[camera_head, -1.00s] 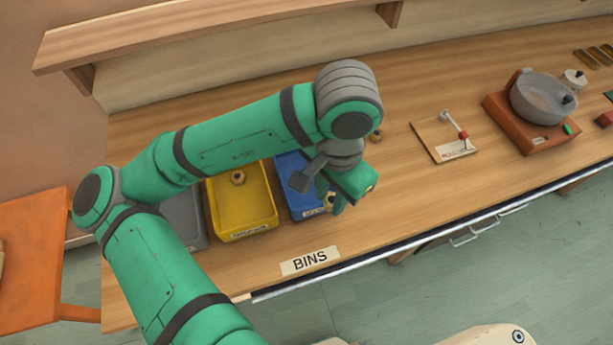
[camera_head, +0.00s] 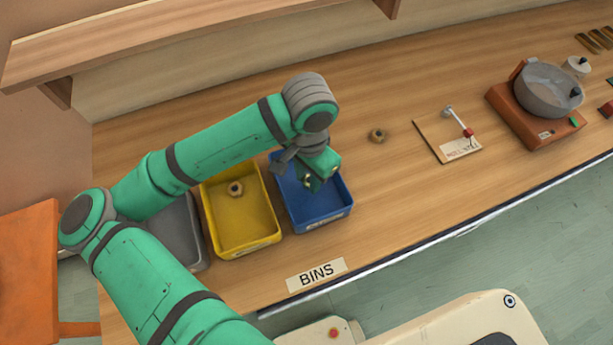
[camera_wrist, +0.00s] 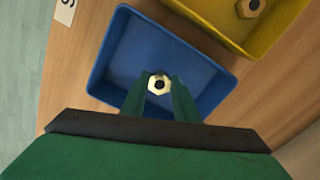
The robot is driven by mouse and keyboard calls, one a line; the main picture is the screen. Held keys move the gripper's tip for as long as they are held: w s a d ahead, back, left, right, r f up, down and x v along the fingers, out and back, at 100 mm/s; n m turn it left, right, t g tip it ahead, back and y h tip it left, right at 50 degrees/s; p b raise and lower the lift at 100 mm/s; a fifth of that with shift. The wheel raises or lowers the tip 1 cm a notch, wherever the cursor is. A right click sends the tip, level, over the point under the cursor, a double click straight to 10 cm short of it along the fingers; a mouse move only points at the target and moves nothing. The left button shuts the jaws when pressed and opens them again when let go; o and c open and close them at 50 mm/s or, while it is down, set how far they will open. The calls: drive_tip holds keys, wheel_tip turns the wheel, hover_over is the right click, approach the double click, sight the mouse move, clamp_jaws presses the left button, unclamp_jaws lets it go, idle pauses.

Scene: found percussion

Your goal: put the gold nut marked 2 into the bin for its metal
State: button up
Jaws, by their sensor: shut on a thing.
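My gripper (camera_head: 308,183) is over the blue bin (camera_head: 325,218), pointing down. In the wrist view its two green fingers (camera_wrist: 160,88) are shut on a pale gold nut (camera_wrist: 158,80) with a dark hole, held above the blue bin's floor (camera_wrist: 145,45). I cannot make out a number on the nut. The yellow bin (camera_head: 256,222) stands beside the blue one and holds a brownish-gold nut (camera_head: 235,188). The grey bin (camera_head: 186,240) is partly hidden behind my arm. The bins' front labels are too small to read.
Another nut (camera_head: 377,135) lies on the bench (camera_head: 400,190) right of the blue bin. Further right are a small board with a lever (camera_head: 448,135) and an orange stand with a grey pot (camera_head: 547,90). A "BINS" sign (camera_head: 316,274) lies in front. A shelf (camera_head: 200,35) overhangs the back.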

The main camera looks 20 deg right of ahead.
sight(308, 180)
drive_tip(key=shift+w+a+f, duration=0.1)
drive_tip(key=shift+w+f, duration=0.1)
drive_tip(key=shift+f, duration=0.45)
drive_tip(key=shift+w+f, duration=0.2)
drive_tip(key=shift+f, duration=0.4)
drive_tip(key=shift+s+f, duration=0.1)
drive_tip(key=shift+f, duration=0.25)
drive_tip(key=shift+s, duration=0.25)
drive_tip(key=shift+f, duration=0.2)
drive_tip(key=o, duration=1.1)
drive_tip(key=shift+r, duration=0.1)
